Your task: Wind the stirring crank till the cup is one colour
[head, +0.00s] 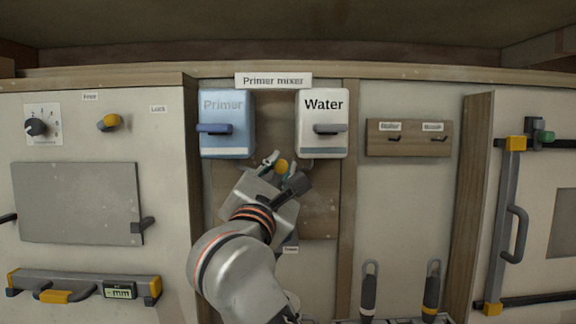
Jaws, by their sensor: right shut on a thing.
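The primer mixer has a blue Primer box (226,110) on the left and a white Water box (321,108) on the right, each with a lever on its front. My right gripper (284,171) is just below and between them. It is shut on the yellow knob (282,165) of the stirring crank, which shows between its fingers. The cup and the rest of the crank are hidden behind my gripper and arm, so I cannot tell the cup's colour. My left gripper is not in view.
A wooden rack (409,138) with small hooks is to the right. Two dark-handled tools (369,292) stand at the bottom right. A grey plate (76,203) and a dial (37,127) are on the left panel. A barred door frame (504,220) is at the far right.

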